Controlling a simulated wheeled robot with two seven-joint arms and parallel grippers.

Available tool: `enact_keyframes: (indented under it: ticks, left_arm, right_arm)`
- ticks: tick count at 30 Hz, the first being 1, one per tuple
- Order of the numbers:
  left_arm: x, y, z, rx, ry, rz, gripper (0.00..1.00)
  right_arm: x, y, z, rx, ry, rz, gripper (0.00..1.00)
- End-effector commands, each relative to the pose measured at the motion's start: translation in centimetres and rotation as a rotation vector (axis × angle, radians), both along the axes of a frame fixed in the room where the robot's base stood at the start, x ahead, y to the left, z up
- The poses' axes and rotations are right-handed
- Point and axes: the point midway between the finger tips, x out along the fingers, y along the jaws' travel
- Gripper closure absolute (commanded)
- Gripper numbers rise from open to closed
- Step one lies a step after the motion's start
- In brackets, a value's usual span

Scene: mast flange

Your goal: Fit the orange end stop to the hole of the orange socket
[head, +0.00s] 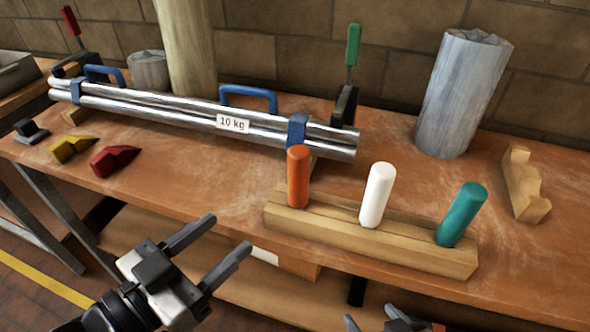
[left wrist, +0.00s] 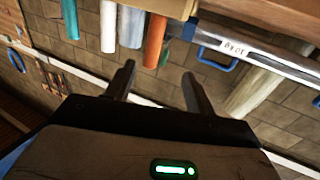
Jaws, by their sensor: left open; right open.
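The orange end stop (head: 298,177) is an orange round-topped peg standing upright in a wooden block (head: 290,217). It also shows in the left wrist view (left wrist: 155,42), where the scene appears turned over. My left gripper (head: 230,232) is open and empty, to the left of the block and in front of the bench edge. Its two fingers also show in the left wrist view (left wrist: 158,70), apart with nothing between them. My right gripper (head: 372,317) is open at the bottom edge, mostly cut off. I cannot make out an orange socket in either view.
A white peg (head: 378,194) and a teal peg (head: 461,214) share the block. Behind lie steel tubes (head: 200,116) marked 10 kg, with blue handles. A grey roll (head: 460,95), a notched wooden piece (head: 524,185) and red (head: 114,160) and yellow (head: 72,148) pieces stand around.

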Motion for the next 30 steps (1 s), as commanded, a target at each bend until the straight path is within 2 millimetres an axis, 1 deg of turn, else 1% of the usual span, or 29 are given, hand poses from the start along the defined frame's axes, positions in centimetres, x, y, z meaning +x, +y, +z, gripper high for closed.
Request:
enact_keyframes:
  ticks: [1, 4, 8, 11, 15, 19, 26, 30]
  left_arm:
    - [-0.2, -0.4, 1.2, -0.008, -0.022, -0.026, 0.46]
    - [0.2, -1.0, 2.0, -0.021, -0.039, -0.04, 0.46]
    - [1.8, -2.4, 2.1, -0.024, -0.04, -0.041, 0.46]
    - [3.5, -3.8, 2.2, -0.023, -0.04, -0.039, 0.46]
    - [5.7, -5.7, 2.1, -0.021, -0.037, -0.04, 0.46]
    - [7.1, -6.8, 1.9, -0.02, -0.036, -0.039, 0.46]
    - [8.2, -7.9, 2.0, -0.018, -0.035, -0.04, 0.46]
    - [9.9, -9.3, 2.3, -0.021, -0.036, -0.04, 0.46]
  right_arm:
    - [-0.1, -0.1, 0.1, -0.005, 0.003, 0.002, 0.32]
    - [-0.1, -0.1, 0.1, -0.011, 0.001, 0.005, 0.32]
    - [0.1, -0.3, 0.4, -0.018, -0.003, 0.008, 0.32]
    - [0.1, -0.4, 0.7, -0.024, -0.004, 0.01, 0.32]
    - [0.1, -0.5, 0.7, -0.036, 0.0, 0.014, 0.32]
    - [0.2, -0.6, 0.7, -0.042, 0.001, 0.016, 0.32]
    - [0.3, -0.6, 1.1, -0.044, -0.004, 0.017, 0.32]
    - [0.4, -0.7, 1.5, -0.046, -0.005, 0.016, 0.32]
